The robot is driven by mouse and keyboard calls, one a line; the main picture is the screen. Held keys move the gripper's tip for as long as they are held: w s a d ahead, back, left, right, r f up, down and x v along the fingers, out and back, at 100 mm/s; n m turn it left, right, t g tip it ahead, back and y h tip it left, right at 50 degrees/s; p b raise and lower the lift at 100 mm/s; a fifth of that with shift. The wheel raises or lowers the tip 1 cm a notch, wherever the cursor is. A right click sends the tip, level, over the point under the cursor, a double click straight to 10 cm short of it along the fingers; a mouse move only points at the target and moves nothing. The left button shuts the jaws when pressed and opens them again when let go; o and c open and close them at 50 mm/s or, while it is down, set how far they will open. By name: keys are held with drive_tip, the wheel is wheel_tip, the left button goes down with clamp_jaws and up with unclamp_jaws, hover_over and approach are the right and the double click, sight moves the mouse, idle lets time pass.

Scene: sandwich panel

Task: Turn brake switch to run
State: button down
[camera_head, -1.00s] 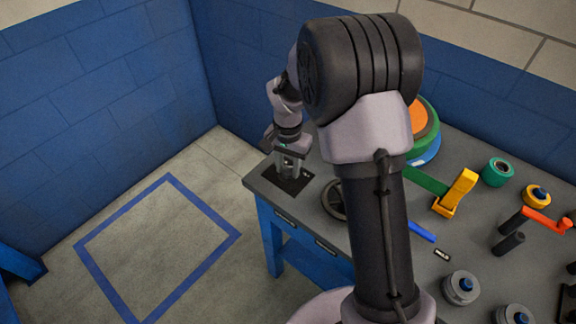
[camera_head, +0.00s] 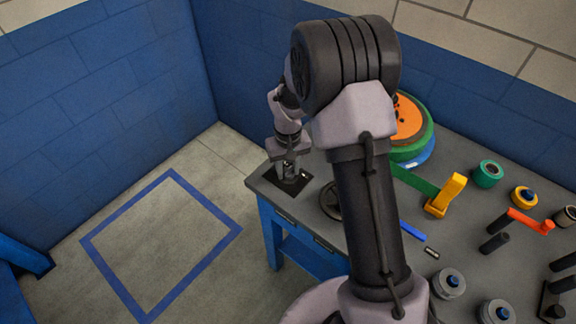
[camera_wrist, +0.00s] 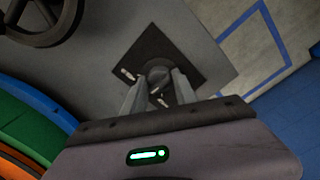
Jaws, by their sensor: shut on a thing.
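The brake switch is a dark round knob (camera_wrist: 158,76) on a black square plate (camera_wrist: 150,48) with small white marks. The plate (camera_head: 272,181) also shows at the left corner of the grey bench in the head view. My gripper (camera_wrist: 160,82) points down over the plate and is shut on the knob, one finger on each side. In the head view my gripper (camera_head: 289,170) stands over the plate and hides most of the knob. The white marks are too small to read, so I cannot tell the switch's setting.
A dark handwheel (camera_head: 331,200) is beside the plate. A stacked orange, green and blue disc (camera_head: 412,130) stands behind my arm. A yellow lever (camera_head: 446,194), an orange-handled crank (camera_head: 530,222) and several knobs are farther right. Blue walls stand behind; open floor lies left.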

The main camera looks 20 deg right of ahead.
sight(288, 169)
drive_tip(key=shift+n, duration=0.6)
drive_tip(key=c, duration=1)
unclamp_jaws()
wheel_tip(288, 169, up, 18)
drive_tip(key=p, duration=0.6)
drive_tip(key=shift+f, duration=0.25)
